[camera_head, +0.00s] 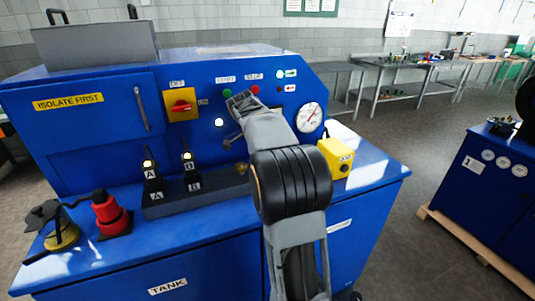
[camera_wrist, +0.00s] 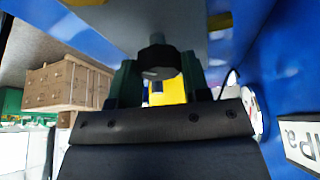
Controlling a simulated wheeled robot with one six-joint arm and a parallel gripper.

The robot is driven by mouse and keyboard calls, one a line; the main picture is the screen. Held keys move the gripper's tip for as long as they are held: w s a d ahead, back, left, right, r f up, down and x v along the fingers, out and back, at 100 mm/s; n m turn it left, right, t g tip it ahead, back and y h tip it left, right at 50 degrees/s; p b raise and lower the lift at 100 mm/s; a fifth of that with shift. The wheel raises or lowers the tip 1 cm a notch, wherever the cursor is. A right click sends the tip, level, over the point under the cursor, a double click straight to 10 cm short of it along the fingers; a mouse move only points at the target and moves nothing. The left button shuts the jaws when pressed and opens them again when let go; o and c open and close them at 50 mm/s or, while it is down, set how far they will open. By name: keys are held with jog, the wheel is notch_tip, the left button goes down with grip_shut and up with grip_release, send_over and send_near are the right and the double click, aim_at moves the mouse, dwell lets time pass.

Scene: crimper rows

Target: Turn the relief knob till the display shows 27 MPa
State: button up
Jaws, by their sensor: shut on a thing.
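In the wrist view a dark faceted knob (camera_wrist: 160,60) sits on a threaded stem between the two fingers of my gripper (camera_wrist: 158,78), which is shut on it. I take it to be the relief knob; no label on it is readable. In the head view my gripper (camera_head: 240,104) is at the front panel of the blue press unit (camera_head: 105,95), and my arm hides the knob there. I cannot read a display value.
A round gauge (camera_head: 309,117), a yellow box (camera_head: 337,157) and a red rotary switch (camera_head: 181,106) are near my arm. Two black levers marked A (camera_head: 154,182) and B (camera_head: 191,175) stand on the ledge.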

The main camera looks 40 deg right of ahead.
jog(key=shift+m, duration=0.6)
jog(key=shift+g, duration=0.3)
jog(key=o, duration=0.9)
jog(key=shift+o, duration=0.2)
jog(key=shift+w+r, duration=0.1)
jog(key=p+v, duration=0.2)
jog(key=v, duration=1.1)
jog(key=shift+r, duration=0.35)
jog(key=shift+a, duration=0.1)
